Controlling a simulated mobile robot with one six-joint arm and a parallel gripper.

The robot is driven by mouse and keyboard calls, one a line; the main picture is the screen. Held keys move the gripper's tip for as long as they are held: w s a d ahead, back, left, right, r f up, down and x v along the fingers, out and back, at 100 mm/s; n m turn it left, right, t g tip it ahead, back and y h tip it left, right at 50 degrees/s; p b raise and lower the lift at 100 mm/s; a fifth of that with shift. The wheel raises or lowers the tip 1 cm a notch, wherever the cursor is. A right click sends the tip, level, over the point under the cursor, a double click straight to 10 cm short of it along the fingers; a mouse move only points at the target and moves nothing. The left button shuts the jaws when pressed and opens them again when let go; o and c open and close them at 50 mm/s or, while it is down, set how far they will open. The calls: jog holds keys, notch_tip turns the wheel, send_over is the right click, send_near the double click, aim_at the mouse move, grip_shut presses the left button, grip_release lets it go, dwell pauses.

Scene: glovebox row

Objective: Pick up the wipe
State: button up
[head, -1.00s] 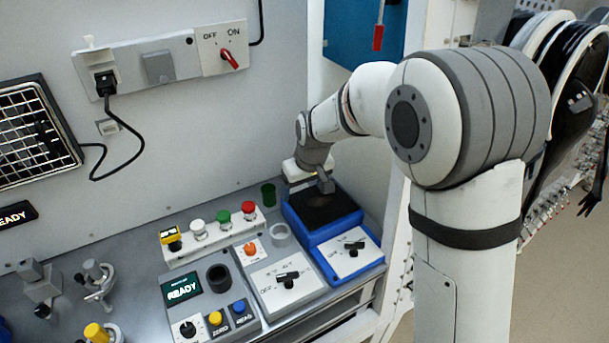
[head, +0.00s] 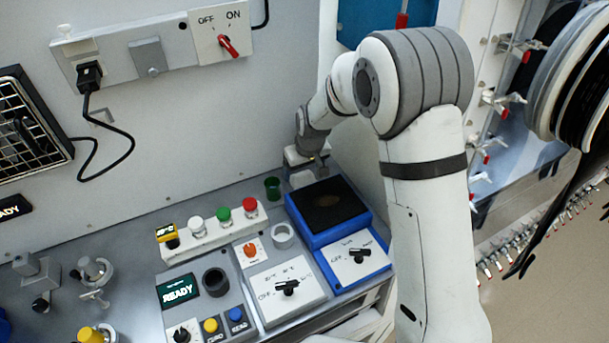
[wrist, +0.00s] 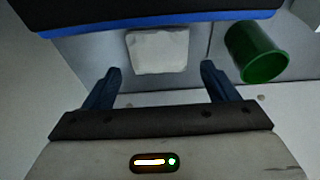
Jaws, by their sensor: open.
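The wipe appears as a white, roughly square folded pad (wrist: 157,50) lying flat on the grey bench in the wrist view. In the head view it shows as a pale patch (head: 302,179) between the green cup and the blue device, partly under my gripper. My gripper (wrist: 160,78) is open and empty. Its two dark blue fingers are spread apart, and the wipe shows just beyond the fingertips, roughly centred between them. My gripper (head: 318,164) is low near the bench's back edge in the head view. The wipe's contact with the fingers is not seen; they look apart.
A green cup (wrist: 256,52) stands close to the right of the wipe in the wrist view. The blue device (head: 327,210) with a black top stands beside it. The wall is close behind.

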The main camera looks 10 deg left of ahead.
aim_at(303, 175)
jog(key=shift+w+f, duration=0.1)
jog(key=shift+f, duration=0.65)
jog(key=shift+c, duration=0.2)
jog(key=c, duration=1)
notch_tip(303, 175, up, 10)
jog(key=shift+r+b, duration=0.1)
jog(key=shift+b, duration=0.8)
jog(key=o, duration=0.4)
jog(key=c, duration=0.4)
jog(key=shift+o, duration=0.2)
